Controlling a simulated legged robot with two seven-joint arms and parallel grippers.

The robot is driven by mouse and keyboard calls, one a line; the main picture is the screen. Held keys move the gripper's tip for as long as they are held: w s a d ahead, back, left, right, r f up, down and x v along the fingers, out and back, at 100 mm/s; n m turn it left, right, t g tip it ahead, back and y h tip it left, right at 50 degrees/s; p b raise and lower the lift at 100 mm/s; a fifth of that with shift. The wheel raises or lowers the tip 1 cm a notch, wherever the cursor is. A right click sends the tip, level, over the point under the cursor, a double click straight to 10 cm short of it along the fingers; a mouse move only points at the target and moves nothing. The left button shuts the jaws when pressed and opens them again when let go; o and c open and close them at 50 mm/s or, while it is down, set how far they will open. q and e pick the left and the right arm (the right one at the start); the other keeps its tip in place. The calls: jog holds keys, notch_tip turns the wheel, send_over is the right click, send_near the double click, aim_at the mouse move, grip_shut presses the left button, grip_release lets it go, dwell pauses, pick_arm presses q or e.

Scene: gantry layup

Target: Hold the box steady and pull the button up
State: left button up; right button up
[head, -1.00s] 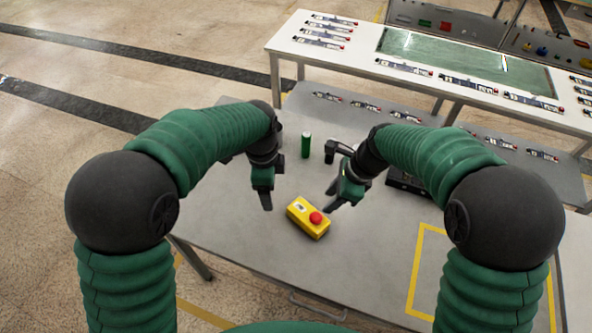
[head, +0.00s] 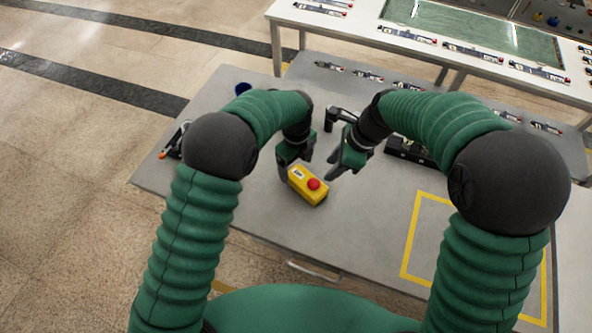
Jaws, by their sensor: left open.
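The yellow box (head: 303,191) lies on the grey table, set at an angle. The red button (head: 314,184) is on its top face, toward the right end. My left gripper (head: 292,168) is open at the upper left end of the box, with a dark finger next to its left edge. I cannot tell whether it touches the box. My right gripper (head: 332,169) looks open and empty, above and to the right of the button, apart from it.
A yellow taped square (head: 409,240) marks the right side of the grey table (head: 260,215). A black tray (head: 407,150) sits behind my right arm. A dark blue cup (head: 243,88) and a tool with an orange tip (head: 172,148) are at the left. A white bench (head: 350,42) stands behind.

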aim_at(316, 182)
pick_arm(q)
notch_tip(316, 182, down, 3)
jog(key=shift+f, duration=0.1)
jog(key=shift+w+a+f, duration=0.1)
jog(key=shift+f, duration=0.2)
jog(key=shift+a+f, duration=0.1)
jog(key=shift+a, duration=0.05)
jog(key=c, duration=1.6)
pick_arm(e)
jog(key=shift+a, duration=0.15)
pick_arm(q)
jog(key=shift+c, duration=0.4)
pick_arm(e)
jog(key=shift+o, duration=0.7)
jog(key=shift+w, duration=0.1)
jog(key=o, duration=0.4)
jog(key=shift+w+d+r+y, duration=0.15)
jog(key=shift+d+r+y, duration=0.15)
jog(key=shift+d+r, duration=0.5)
jog(key=x, duration=1.2)
jog(key=shift+f, duration=0.1)
